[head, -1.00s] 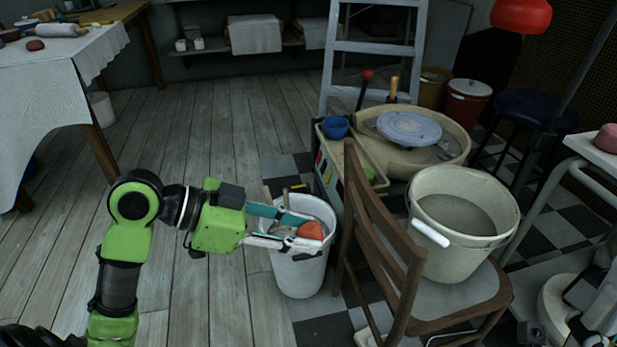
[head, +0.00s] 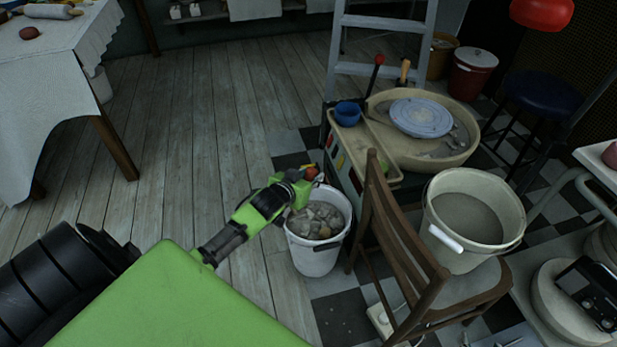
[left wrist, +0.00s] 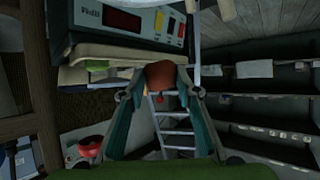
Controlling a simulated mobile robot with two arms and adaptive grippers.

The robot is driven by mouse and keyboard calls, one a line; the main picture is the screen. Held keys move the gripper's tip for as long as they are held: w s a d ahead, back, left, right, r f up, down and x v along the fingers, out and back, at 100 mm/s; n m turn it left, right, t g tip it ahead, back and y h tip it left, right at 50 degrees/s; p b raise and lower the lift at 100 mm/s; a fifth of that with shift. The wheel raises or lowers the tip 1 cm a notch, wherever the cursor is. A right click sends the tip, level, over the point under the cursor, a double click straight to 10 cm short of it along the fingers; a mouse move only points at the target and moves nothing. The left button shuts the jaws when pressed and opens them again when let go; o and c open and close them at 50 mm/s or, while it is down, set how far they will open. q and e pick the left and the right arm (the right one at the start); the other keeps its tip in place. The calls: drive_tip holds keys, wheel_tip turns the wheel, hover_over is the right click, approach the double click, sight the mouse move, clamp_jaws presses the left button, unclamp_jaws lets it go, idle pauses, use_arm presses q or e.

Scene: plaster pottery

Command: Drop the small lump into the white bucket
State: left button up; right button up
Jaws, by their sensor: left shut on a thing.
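The small reddish-brown lump (head: 310,173) is held between the fingertips of my left gripper (head: 307,175). In the left wrist view the lump (left wrist: 162,73) sits between the two teal fingers, which are shut on it. The white bucket (head: 314,262) stands on the floor, with grey lumps inside. In the head view the gripper and lump appear at the bucket's far rim, above it; the exact height is unclear. My own arm hides part of the bucket's left rim. My right gripper is not in view.
A wooden chair (head: 405,258) right of the bucket carries a cream pail (head: 470,253). A cloth-covered table (head: 60,80) is at the left. The plank floor between is clear.

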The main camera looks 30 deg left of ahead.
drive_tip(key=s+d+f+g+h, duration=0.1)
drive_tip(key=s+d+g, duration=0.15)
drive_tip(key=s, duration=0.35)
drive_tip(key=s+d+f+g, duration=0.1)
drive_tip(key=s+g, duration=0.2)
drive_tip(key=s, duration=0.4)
use_arm(q)
wheel_tip(320, 180, down, 9)
drive_tip(key=s+h+b, duration=0.1)
drive_tip(key=b, duration=0.3)
drive_tip(key=shift+s+d+m, duration=0.25)
drive_tip(key=shift+m, duration=0.15)
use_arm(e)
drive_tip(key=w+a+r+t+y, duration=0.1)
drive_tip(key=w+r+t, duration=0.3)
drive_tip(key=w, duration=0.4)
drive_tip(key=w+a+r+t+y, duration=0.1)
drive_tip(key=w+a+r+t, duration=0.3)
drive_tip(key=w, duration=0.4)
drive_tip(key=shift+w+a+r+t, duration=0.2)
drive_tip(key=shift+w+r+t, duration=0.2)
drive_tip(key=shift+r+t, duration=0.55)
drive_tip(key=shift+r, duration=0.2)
use_arm(q)
drive_tip(key=o, duration=1.2)
drive_tip(key=shift+o, duration=0.2)
drive_tip(key=shift+s, duration=0.15)
